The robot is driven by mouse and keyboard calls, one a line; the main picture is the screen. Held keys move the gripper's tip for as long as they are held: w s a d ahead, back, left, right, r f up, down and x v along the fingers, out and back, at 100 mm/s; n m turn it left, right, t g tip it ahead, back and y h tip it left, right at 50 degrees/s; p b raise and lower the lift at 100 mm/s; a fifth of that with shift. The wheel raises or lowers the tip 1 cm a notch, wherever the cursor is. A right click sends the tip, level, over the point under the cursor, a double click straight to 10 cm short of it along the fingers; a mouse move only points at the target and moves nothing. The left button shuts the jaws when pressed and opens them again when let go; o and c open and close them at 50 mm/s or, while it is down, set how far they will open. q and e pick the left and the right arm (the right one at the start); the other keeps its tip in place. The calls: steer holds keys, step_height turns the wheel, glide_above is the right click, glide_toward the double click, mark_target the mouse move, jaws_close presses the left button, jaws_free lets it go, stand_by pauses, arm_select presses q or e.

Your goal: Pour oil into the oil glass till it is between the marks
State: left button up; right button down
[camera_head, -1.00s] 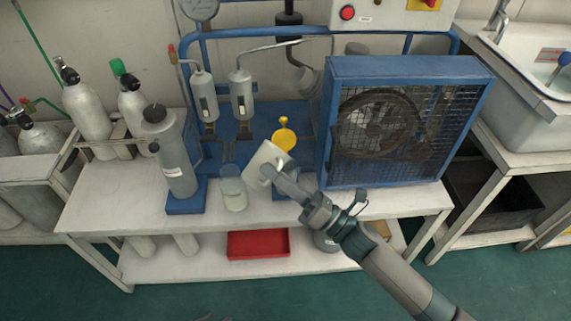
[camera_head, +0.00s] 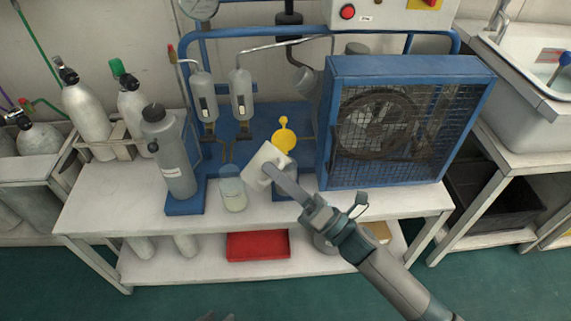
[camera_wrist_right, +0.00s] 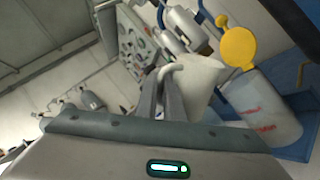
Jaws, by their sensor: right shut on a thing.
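My right gripper (camera_head: 278,174) is shut on the handle of a white jug (camera_head: 262,163) and holds it tilted above the bench. The jug also shows in the right wrist view (camera_wrist_right: 200,82), next to a pale cylinder with red markings (camera_wrist_right: 262,115), apparently the oil glass, on a blue base. A yellow round lid (camera_head: 284,138) stands up by its top. In the head view the jug hides most of that cylinder. I cannot see its oil level or any stream. Only a dark tip of what seems my left gripper (camera_head: 216,316) shows at the bottom edge.
A clear beaker (camera_head: 233,196) with pale contents stands on the bench left of the jug. A grey canister (camera_head: 174,155) is further left, and a blue caged fan (camera_head: 405,120) is right. A red tray (camera_head: 258,246) lies on the lower shelf. The front left bench top is clear.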

mark_target(258, 187)
steer(key=shift+w+r+m, duration=0.1)
steer(key=shift+r+m, duration=0.1)
steer(key=shift+m, duration=0.2)
arm_select(q)
steer(key=shift+s+f, duration=0.1)
arm_select(e)
steer(key=shift+w+a, duration=0.2)
steer(key=shift+a, duration=0.05)
stand_by(0.3)
steer(key=shift+w+d+r+m+t, duration=0.1)
steer(key=shift+r+m+t, duration=0.15)
steer(key=shift+m+t, duration=0.2)
stand_by(1.2)
arm_select(q)
steer(key=shift+w+d+b, duration=0.25)
steer(key=shift+d+b, duration=0.2)
steer(key=shift+b, duration=0.05)
arm_select(e)
steer(key=shift+w+d+f+m+t, duration=0.15)
steer(key=shift+m+t, duration=0.2)
steer(key=shift+m, duration=0.3)
stand_by(0.9)
arm_select(q)
steer(key=shift+w+d+r+t+h, duration=0.2)
steer(key=shift+w+r+t+h, duration=0.1)
steer(key=shift+t, duration=0.2)
arm_select(e)
steer(key=shift+m, duration=0.3)
